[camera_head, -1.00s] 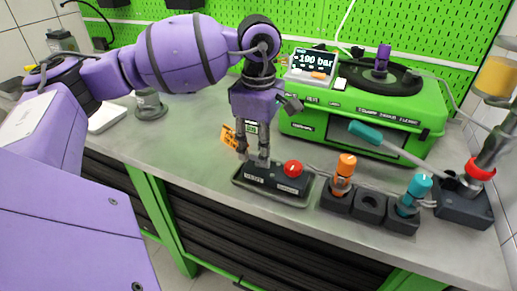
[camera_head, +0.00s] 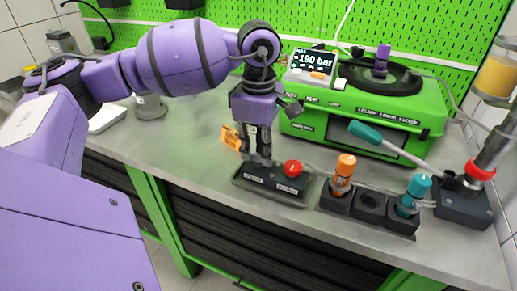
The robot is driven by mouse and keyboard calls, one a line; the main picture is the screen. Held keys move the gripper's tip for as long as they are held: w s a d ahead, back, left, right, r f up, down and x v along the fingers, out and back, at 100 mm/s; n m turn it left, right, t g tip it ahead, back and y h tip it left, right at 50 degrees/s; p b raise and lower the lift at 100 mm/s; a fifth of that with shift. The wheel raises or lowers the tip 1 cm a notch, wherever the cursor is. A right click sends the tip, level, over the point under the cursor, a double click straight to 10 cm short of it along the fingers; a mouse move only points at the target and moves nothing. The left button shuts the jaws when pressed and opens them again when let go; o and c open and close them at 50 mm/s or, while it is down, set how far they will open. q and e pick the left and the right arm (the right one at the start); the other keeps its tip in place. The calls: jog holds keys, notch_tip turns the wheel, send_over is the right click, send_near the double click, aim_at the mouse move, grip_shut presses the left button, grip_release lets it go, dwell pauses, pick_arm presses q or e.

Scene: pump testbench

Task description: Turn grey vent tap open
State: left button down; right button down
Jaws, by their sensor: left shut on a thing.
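My left gripper (camera_head: 258,157) points down over the left part of a black control box (camera_head: 255,181) on the bench. Its fingers are close together around a small grey piece on top of the box, which I take for the grey vent tap; the fingers hide most of it, so its turn angle cannot be told. A red knob (camera_head: 293,169) sits on the same box, just right of the fingers. An orange tag (camera_head: 231,138) is beside the fingers on the left. My right gripper is not in view.
A green machine (camera_head: 410,118) with a display (camera_head: 314,62) reading about 190 bar stands behind. A teal-handled lever (camera_head: 366,131) slants in front of it. To the right is a black socket block (camera_head: 369,205) with orange (camera_head: 346,162) and teal (camera_head: 419,185) plugs.

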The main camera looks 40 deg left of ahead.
pick_arm(q)
jog(key=n, duration=0.8)
jog(key=shift+n+p, duration=0.35)
jog(key=shift+n, duration=0.05)
jog(key=n, duration=0.4)
jog(key=shift+n+p, duration=0.3)
jog(key=shift+p, duration=0.05)
jog(key=n, duration=0.4)
jog(key=shift+p, duration=0.35)
jog(key=shift+n, duration=0.3)
jog(key=c, duration=1.8)
grip_release()
